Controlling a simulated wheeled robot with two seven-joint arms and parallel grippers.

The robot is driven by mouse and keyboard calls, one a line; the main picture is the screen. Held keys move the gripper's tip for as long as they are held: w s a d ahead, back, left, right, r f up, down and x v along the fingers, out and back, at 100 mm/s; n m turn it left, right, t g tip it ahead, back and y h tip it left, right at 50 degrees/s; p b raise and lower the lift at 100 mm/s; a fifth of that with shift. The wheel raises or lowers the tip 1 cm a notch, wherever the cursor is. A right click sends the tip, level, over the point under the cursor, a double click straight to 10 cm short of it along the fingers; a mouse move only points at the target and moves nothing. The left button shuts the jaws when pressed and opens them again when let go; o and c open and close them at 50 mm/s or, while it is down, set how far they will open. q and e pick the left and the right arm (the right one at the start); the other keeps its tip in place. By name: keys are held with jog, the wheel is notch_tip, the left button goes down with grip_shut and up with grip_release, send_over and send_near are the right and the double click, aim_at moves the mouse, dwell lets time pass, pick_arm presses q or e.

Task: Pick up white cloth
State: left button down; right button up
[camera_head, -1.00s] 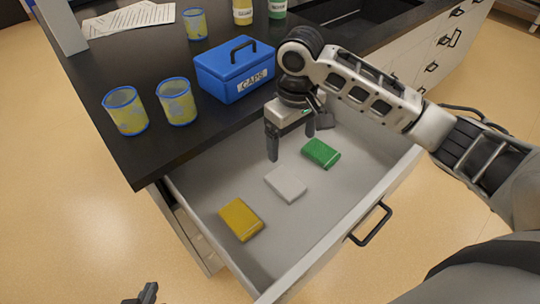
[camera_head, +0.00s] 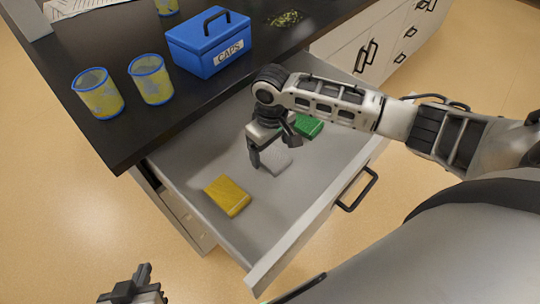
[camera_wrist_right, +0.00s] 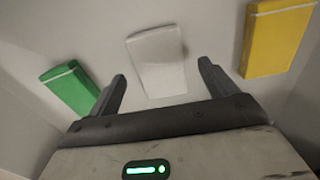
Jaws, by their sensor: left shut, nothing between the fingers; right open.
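A white folded cloth (camera_head: 276,160) lies on the floor of the open drawer, between a yellow cloth (camera_head: 228,196) and a green cloth (camera_head: 308,126). My right gripper (camera_head: 273,160) is open and empty above the white cloth and partly covers it in the head view. In the right wrist view the white cloth (camera_wrist_right: 157,60) lies ahead, between the lines of the two spread fingers (camera_wrist_right: 163,85), and no finger visibly touches it. My left gripper (camera_head: 137,284) is shut and empty at the bottom left, away from the drawer.
The drawer's front wall (camera_head: 315,220) with its black handle (camera_head: 357,189) and its side walls bound the space. The yellow (camera_wrist_right: 275,38) and green (camera_wrist_right: 70,88) cloths flank the white one.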

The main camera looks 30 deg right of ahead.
aim_at(270, 157)
notch_tip(270, 157, down, 2)
jog(key=shift+f, duration=0.1)
jog(key=c, duration=1.1)
jog(key=shift+o, duration=0.2)
